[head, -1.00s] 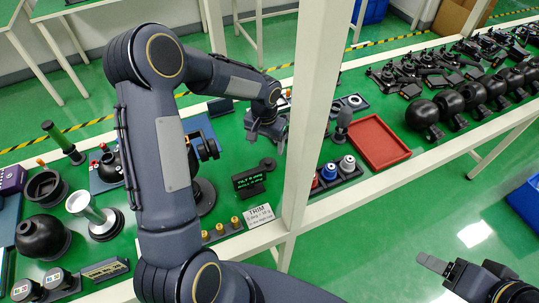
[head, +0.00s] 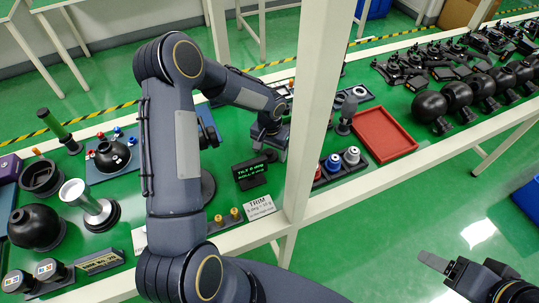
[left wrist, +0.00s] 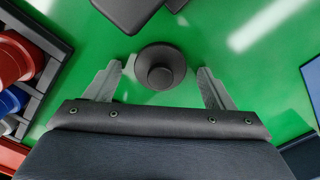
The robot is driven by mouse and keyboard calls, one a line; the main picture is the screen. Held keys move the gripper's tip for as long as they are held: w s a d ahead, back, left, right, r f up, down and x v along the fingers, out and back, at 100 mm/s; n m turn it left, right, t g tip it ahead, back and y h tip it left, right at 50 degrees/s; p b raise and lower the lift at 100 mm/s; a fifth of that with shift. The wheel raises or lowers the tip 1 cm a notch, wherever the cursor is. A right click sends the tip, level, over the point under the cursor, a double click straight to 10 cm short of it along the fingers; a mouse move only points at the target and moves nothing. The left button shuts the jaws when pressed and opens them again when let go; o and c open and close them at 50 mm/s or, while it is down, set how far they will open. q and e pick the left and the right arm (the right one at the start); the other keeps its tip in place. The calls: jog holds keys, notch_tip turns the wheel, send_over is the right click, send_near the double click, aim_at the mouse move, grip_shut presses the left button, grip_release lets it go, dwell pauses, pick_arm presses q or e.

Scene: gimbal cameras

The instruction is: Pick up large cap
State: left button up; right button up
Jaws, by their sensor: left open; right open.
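A dark round cap with a raised central knob (left wrist: 160,70) lies on the green table top in the left wrist view. It appears between the two spread fingers of my left gripper (left wrist: 160,72), with green showing on both sides. In the head view my left gripper (head: 272,148) points down over the table and largely hides the cap. The height gap between fingers and cap cannot be told. My right gripper (head: 436,264) is at the lower right over the floor, open and empty.
A black display block (head: 250,173) stands close by. A rack with red, blue and white knobs (head: 335,165) and a red tray (head: 385,133) are to the right. A white post (head: 309,110) rises beside my left gripper. A black dome (head: 112,154) is left.

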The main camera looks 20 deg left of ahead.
pick_arm(q)
jog(key=c, duration=1)
jog(key=shift+r, duration=0.1)
jog(key=shift+c, duration=0.2)
